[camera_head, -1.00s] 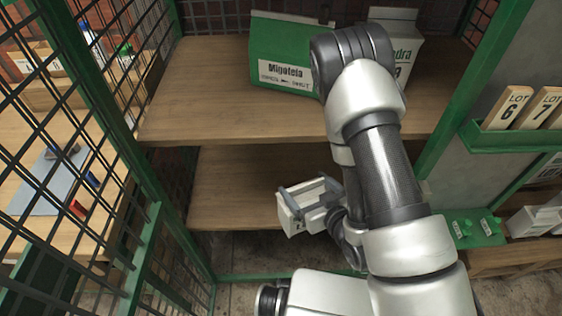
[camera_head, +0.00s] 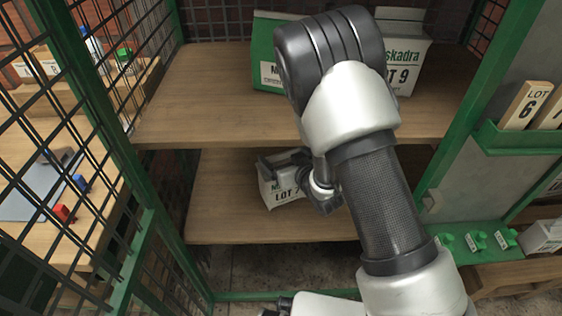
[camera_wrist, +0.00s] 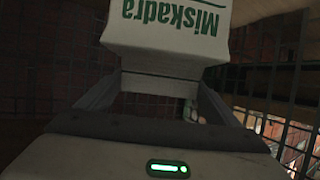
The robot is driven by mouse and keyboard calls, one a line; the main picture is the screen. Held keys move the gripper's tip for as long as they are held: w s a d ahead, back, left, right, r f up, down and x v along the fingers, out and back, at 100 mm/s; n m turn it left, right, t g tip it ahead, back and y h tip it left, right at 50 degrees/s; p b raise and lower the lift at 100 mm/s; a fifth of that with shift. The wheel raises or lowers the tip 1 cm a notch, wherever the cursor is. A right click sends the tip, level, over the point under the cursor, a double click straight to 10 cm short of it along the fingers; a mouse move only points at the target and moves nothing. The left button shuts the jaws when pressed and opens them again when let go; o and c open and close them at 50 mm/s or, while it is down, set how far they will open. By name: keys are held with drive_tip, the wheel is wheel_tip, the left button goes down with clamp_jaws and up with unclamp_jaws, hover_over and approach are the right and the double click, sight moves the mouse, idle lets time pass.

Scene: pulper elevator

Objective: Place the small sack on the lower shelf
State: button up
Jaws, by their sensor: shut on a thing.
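The sack is over the lower shelf (camera_head: 225,222), under the upper shelf (camera_head: 190,108). I cannot tell whether it touches the lower shelf. My arm hides part of the gripper and the right part of that shelf.
A green sack (camera_head: 264,50) and a larger white "LOT 9" sack (camera_head: 407,75) stand on the upper shelf, partly behind my arm. A green mesh wall bounds the left. A green post (camera_head: 470,110) bounds the right. The lower shelf's left part is clear.

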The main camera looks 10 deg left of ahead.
drive_tip(key=shift+w+a+r, duration=0.1)
drive_tip(key=shift+w+a, duration=0.4)
drive_tip(key=shift+w, duration=0.15)
drive_tip(key=shift+f+b, duration=0.65)
drive_tip(key=shift+f, duration=1.2)
drive_tip(key=shift+f, duration=0.15)
drive_tip(key=o, duration=2)
drive_tip(key=shift+s+d+r, duration=0.1)
drive_tip(key=shift+s+r, duration=0.05)
drive_tip(key=shift+r, duration=0.1)
drive_tip(key=p+v, duration=0.2)
drive_tip(key=v, duration=0.9)
drive_tip(key=shift+s+d+r, duration=0.1)
drive_tip(key=shift+s+d, duration=0.05)
drive_tip(key=shift+s, duration=0.15)
drive_tip(key=shift+w, duration=0.1)
